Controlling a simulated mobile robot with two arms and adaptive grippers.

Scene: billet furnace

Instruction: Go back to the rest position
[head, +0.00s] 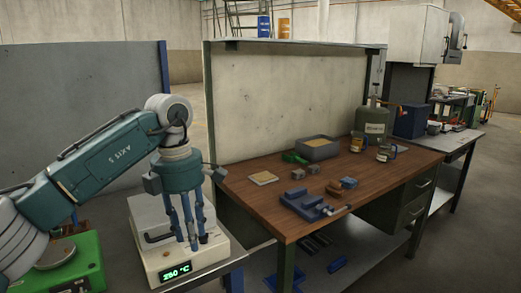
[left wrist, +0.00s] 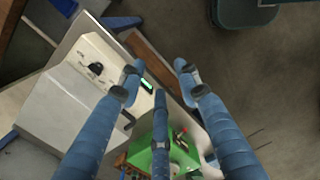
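My left gripper (head: 192,238) hangs down in front of the cream billet furnace (head: 155,215), whose green display reads about 250 °C. In the left wrist view, my left gripper (left wrist: 158,78) has its three blue fingers spread apart with nothing between them. The furnace (left wrist: 75,100), with a black knob, shows below and to the left of the fingers there. Whether the fingertips touch the furnace cannot be told. My right gripper is in neither view.
A green device (head: 85,255) with a round pan stands left of the furnace. A wooden-topped workbench (head: 240,205) to the right holds a blue vise (head: 305,204), a grey tray (head: 317,150), a gas bottle (head: 373,122) and small blocks.

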